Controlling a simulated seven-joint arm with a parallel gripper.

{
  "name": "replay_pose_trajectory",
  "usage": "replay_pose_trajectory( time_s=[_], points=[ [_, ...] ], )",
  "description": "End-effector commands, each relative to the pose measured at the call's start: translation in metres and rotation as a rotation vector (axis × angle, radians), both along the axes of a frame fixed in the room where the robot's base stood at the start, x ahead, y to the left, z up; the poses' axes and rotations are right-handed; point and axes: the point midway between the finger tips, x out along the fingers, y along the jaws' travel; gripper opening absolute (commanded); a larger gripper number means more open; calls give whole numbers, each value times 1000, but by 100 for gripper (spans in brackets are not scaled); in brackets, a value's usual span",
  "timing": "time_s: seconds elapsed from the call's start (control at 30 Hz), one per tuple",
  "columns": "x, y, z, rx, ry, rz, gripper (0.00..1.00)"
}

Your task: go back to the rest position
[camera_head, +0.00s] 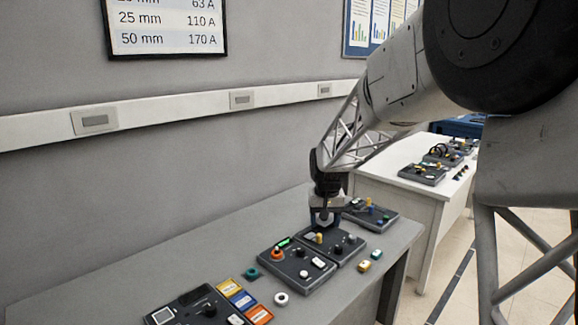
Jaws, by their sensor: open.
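My gripper (322,217) points down low over a dark control panel (345,250) on the grey bench (135,280). It is open. A blue part and a small yellow part show right at the fingertips; I cannot tell whether the fingers touch them. My arm reaches in from the upper right and hides part of the scene. A second panel (312,278) to the left carries an orange ring (277,254), black and white knobs and a green display. A teal ring (252,273) and a white ring (281,298) lie on the bench.
Blue, yellow and orange cards (243,300) lie beside a meter panel (192,311) at the front left. Another panel (371,215) sits behind my gripper. Small yellow and white blocks (370,261) lie near the right edge. A white table (400,190) stands farther back.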

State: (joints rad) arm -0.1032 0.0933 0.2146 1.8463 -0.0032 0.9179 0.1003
Motion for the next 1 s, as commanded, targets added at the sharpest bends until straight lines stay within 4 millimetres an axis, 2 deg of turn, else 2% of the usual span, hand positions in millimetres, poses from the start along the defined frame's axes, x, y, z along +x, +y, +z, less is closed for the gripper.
replay_pose_trajectory(
  time_s=[0.2,0.53,1.0],
  points=[
    [-51,-15,30,0,-22,-4,60],
    [-130,-34,60,0,-51,-8,60],
    [-244,-56,81,-2,-92,-14,60]
  ],
)
